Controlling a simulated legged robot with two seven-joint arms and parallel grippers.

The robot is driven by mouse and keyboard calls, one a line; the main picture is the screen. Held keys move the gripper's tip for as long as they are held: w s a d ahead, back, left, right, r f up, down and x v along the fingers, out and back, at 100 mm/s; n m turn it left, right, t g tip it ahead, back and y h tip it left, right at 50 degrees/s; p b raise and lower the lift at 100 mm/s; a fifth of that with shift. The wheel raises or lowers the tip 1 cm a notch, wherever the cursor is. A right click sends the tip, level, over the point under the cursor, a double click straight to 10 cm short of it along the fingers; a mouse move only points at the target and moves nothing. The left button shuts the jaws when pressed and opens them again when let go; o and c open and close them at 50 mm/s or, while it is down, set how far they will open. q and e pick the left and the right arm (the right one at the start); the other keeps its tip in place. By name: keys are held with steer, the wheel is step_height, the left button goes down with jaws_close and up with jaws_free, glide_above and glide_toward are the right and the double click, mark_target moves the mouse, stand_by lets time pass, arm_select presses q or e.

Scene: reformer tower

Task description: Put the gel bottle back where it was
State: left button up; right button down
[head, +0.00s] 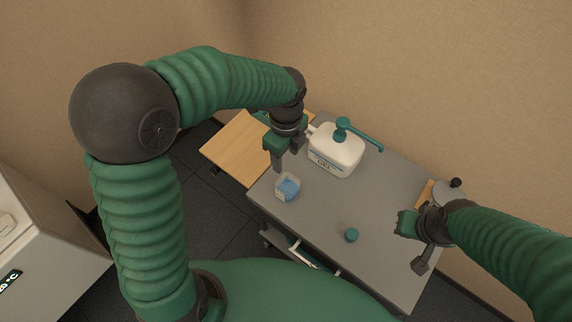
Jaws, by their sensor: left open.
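The gel bottle (334,155) is white with a blue-lettered label and a teal pump top. It stands upright on the grey table (385,195), near the back left part of its top. My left gripper (287,156) is open, just left of the bottle, with its fingers pointing down. Nothing shows between its fingers. I cannot tell whether it touches the bottle's side. My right gripper (411,244) is over the right side of the table, fingers spread and empty, well away from the bottle.
A small clear container with blue contents (287,187) stands at the table's left edge. A small teal cylinder (351,235) is near the front. A grey lidded vessel with a black knob (447,192) is at the right back. A wooden surface (232,148) adjoins on the left.

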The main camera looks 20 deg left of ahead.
arm_select(q)
steer(key=s+a+f+n+t, duration=0.1)
steer(key=s+a+n, duration=0.2)
steer(key=n, duration=0.8)
steer(key=s+a+f+n+t, duration=0.1)
steer(key=s+a+n, duration=0.2)
steer(key=s+n, duration=0.3)
steer(key=n, duration=0.5)
steer(key=shift+s+t, duration=0.3)
steer(key=shift+f, duration=0.15)
